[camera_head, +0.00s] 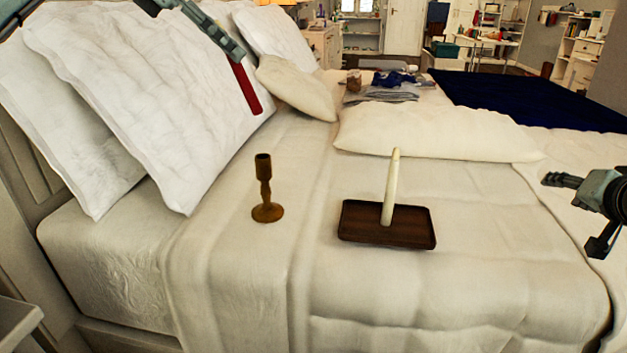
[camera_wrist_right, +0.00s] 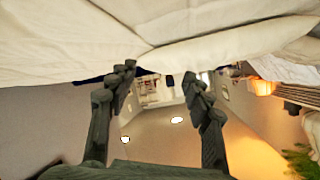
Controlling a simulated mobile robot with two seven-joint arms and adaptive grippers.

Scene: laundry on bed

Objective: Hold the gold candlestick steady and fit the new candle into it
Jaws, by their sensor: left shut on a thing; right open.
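The gold candlestick (camera_head: 265,212) stands upright on the bed, left of the middle, and its cup looks empty. A white candle (camera_head: 391,187) stands nearly upright on a dark brown tray (camera_head: 360,236) to its right. My left gripper (camera_head: 236,58) is shut on a dark red candle-like stick (camera_head: 246,90), held near the pillows at upper left, beyond the candlestick and apart from it. My right gripper (camera_head: 575,213) is open and empty at the right edge, well right of the tray; its fingers also show in the right wrist view (camera_wrist_right: 158,75).
White pillows (camera_head: 140,95) lean at the headboard on the left. A long cream pillow (camera_head: 435,133) lies behind the tray. Folded clothes (camera_head: 385,90) and a dark blue blanket (camera_head: 530,100) lie farther back. The bed is clear between candlestick and tray.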

